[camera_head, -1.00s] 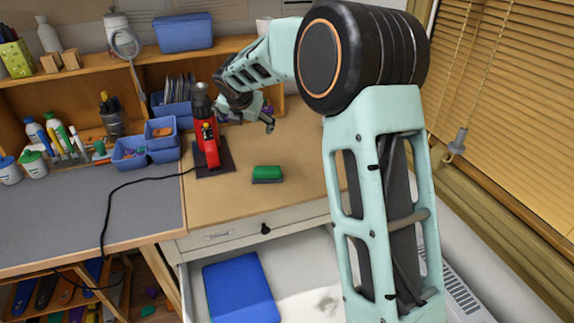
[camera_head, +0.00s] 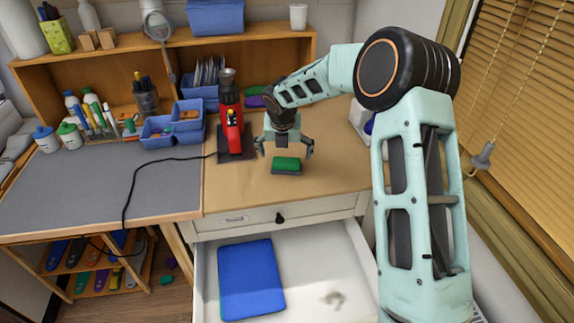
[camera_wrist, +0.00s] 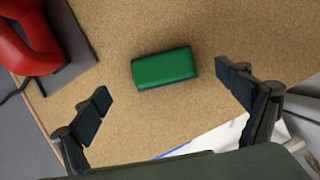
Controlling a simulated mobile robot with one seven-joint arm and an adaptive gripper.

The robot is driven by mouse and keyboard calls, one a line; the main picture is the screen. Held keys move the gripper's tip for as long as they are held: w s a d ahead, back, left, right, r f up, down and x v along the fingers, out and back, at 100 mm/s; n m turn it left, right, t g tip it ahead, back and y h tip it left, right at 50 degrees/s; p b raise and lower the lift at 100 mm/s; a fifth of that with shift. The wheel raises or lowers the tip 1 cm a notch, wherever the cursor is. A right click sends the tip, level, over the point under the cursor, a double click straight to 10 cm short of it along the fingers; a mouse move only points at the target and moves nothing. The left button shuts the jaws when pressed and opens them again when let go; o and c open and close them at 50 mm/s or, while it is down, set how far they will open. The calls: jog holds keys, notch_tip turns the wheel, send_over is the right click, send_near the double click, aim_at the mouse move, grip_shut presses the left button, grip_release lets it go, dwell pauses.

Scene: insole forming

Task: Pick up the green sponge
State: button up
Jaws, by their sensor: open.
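The green sponge (camera_head: 287,164) is a small block with a darker underside, lying on the brown worktop to the right of the red device. It also shows in the wrist view (camera_wrist: 163,68), whole and unobstructed. My gripper (camera_head: 284,150) points down above the sponge, its fingers apart on either side of it in the head view. In the wrist view my gripper (camera_wrist: 167,102) is open and empty, and the sponge lies beyond and between the fingertips, not touched.
The red device (camera_head: 230,120) stands on a dark base close left of the sponge, with a black cable. Below, an open white drawer (camera_head: 330,265) holds a blue mat (camera_head: 250,279). Blue bins (camera_head: 158,133) stand further left. The worktop around the sponge is clear.

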aim_at(286, 160)
jog(key=shift+p+x, duration=0.45)
jog(key=shift+x, duration=2.3)
jog(key=shift+d, duration=0.15)
jog(key=shift+s, duration=0.1)
jog(key=c, duration=1.3)
jog(key=shift+r, duration=0.2)
jog(key=shift+c, duration=1.2)
jog(key=shift+r, duration=0.15)
notch_tip(286, 160, up, 2)
jog(key=shift+r+b, duration=0.15)
jog(key=shift+b, duration=0.25)
jog(key=s+a+r+b, duration=0.2)
jog(key=s+a+r, duration=0.4)
jog(key=s+r, duration=0.4)
jog(key=shift+s, duration=1.25)
